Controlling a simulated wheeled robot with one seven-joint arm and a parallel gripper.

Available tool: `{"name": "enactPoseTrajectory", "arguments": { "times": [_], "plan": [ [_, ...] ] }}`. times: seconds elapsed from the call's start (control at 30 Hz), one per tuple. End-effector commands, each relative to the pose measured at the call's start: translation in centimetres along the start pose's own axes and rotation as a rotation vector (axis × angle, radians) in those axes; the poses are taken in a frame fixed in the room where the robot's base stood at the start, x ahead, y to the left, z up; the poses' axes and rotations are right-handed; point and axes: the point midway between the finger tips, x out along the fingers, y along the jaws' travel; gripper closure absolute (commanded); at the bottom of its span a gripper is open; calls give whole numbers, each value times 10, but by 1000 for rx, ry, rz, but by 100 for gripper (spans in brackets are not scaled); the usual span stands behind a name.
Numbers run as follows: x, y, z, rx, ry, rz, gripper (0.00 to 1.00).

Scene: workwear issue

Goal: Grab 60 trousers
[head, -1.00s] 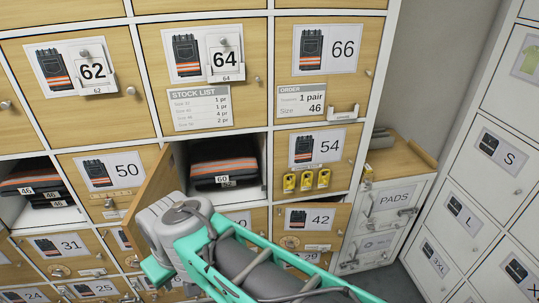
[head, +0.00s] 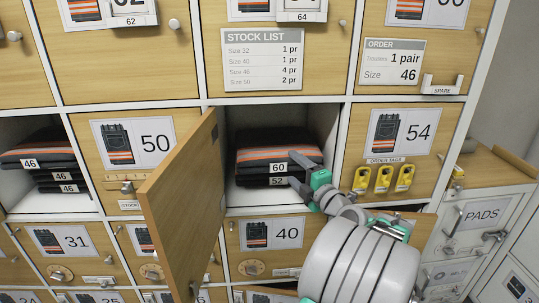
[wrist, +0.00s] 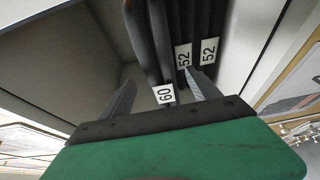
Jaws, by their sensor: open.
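The trousers tagged 60 (head: 262,155), dark with an orange stripe, lie folded on top of a stack in an open compartment in the head view. A dark pair tagged 52 (head: 250,181) lies beneath. My gripper (head: 301,184) is open at the compartment's mouth, by the stack's right front edge. In the wrist view the trousers tagged 60 (wrist: 146,48) show ahead between my gripper's spread fingers (wrist: 160,88). Two 52 tags (wrist: 196,52) show just beyond the right fingertip. Whether the fingers touch any cloth cannot be told.
The compartment's wooden door (head: 183,212) stands swung open on the left. Another open compartment (head: 88,207) at far left holds trousers tagged 46. The closed 54 door (head: 445,120), with several yellow tags, is to the right; the 40 door (head: 318,235) is below.

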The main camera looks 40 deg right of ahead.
Motion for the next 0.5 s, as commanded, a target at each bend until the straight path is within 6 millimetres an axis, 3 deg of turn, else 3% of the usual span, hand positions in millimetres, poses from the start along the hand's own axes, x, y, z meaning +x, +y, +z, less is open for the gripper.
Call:
{"name": "enactPoseTrajectory", "arguments": {
  "times": [0.3,0.5],
  "plan": [
    [52,0,0,2,-1,-3,29],
    [64,0,1,3,-4,-4,29]
  ]
}}
